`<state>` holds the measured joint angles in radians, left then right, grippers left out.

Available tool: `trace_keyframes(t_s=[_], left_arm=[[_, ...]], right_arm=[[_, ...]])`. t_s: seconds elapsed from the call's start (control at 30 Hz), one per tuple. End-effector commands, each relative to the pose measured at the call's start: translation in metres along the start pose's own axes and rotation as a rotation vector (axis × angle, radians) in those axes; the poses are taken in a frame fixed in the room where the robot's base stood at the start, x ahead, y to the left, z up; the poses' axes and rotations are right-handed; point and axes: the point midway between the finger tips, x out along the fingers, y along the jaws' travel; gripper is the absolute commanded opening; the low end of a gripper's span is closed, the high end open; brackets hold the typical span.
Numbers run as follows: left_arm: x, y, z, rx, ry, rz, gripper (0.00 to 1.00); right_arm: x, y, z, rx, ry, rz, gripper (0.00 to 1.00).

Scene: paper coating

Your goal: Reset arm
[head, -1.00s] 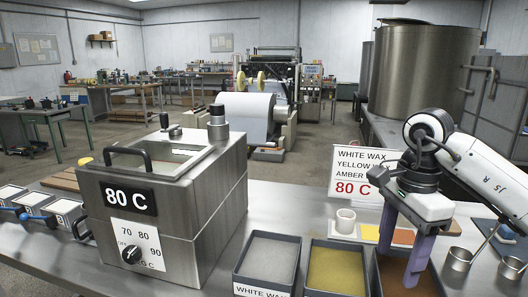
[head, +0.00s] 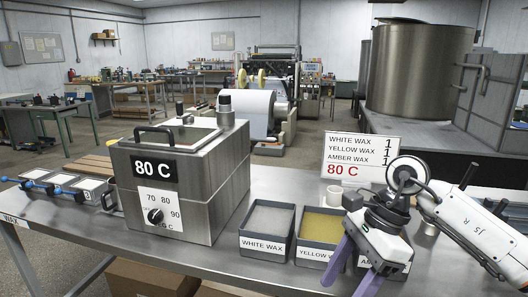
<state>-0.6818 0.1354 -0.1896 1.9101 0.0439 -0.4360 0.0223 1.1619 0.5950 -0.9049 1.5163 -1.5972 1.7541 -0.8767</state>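My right gripper (head: 347,287) comes in from the right with two purple fingers spread apart and pointing down-left. It is open and empty, in front of the yellow and amber wax trays as seen in the head view. My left gripper is not in view. The steel heating tank (head: 182,185) reads 80 C. The white wax tray (head: 247,232) and yellow wax tray (head: 303,240) stand side by side to its right. The amber wax tray (head: 399,268) is mostly hidden behind my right gripper.
A sign (head: 362,158) listing the waxes stands behind the trays. Small blue-handled framed pieces (head: 62,187) lie left of the tank. A metal cup (head: 430,228) is partly hidden by my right arm. The steel table (head: 150,258) is bare along its front edge.

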Motion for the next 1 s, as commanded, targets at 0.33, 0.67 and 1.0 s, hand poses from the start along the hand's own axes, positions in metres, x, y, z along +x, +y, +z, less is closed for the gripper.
trace_keyframes(t_s=[0.33, 0.67, 1.0], left_arm=[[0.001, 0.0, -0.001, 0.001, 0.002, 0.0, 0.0], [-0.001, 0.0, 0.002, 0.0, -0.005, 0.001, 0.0], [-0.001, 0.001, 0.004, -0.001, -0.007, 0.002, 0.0]], right_arm=[[0.067, 0.043, 0.154, 0.351, -0.831, 0.226, 0.6], [0.043, -0.001, 0.142, 1.38, -1.722, 0.624, 0.6], [0.186, 0.031, -0.05, -2.061, 1.61, -0.704, 0.6]])
